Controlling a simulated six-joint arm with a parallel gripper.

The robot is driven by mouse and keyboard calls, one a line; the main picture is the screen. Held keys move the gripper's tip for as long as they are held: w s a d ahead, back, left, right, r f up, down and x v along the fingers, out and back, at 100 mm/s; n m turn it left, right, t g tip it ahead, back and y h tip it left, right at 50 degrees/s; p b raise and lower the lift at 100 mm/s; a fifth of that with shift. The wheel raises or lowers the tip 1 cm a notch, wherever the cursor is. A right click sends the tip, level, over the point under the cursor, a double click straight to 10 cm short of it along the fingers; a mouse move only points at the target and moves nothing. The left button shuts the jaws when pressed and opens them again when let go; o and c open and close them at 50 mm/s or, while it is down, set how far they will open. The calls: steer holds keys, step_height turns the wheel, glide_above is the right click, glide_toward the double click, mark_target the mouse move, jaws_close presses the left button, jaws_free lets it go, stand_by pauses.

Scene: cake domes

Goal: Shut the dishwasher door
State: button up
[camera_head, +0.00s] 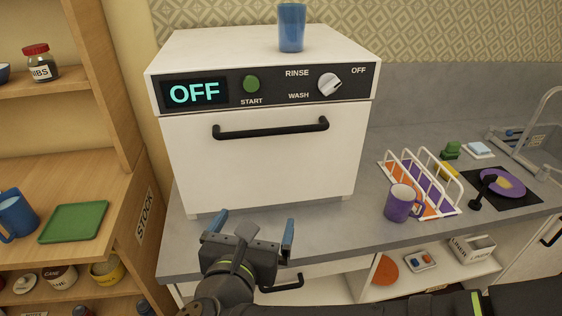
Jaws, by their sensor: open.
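The dishwasher (262,72) is a white countertop box with a black control panel. Its display reads OFF and its knob points toward the upper right. The dishwasher door (265,168) is the white front with a black bar handle (271,129). The door stands upright and looks flush with the body, with no gap that I can see. My gripper (250,228) is open and empty, its two blue fingers spread apart. In the picture it is just below the dishwasher's front, apart from the handle.
A blue cup (291,27) stands on top of the dishwasher. A white rack (420,184) with a purple mug (400,203) sits on the counter (368,215) to the right, before the sink. Wooden shelves (110,185) stand on the left. Bare counter lies in front of the dishwasher.

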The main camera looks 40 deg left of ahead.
steer(key=shift+x, duration=1.4)
steer(key=shift+s, duration=0.15)
steer(key=v, duration=0.9)
steer(key=shift+s+d, duration=0.2)
steer(key=shift+s, duration=0.1)
steer(key=shift+w, duration=0.15)
steer(key=x, duration=0.9)
stand_by(0.7)
steer(key=shift+a, duration=0.1)
stand_by(0.3)
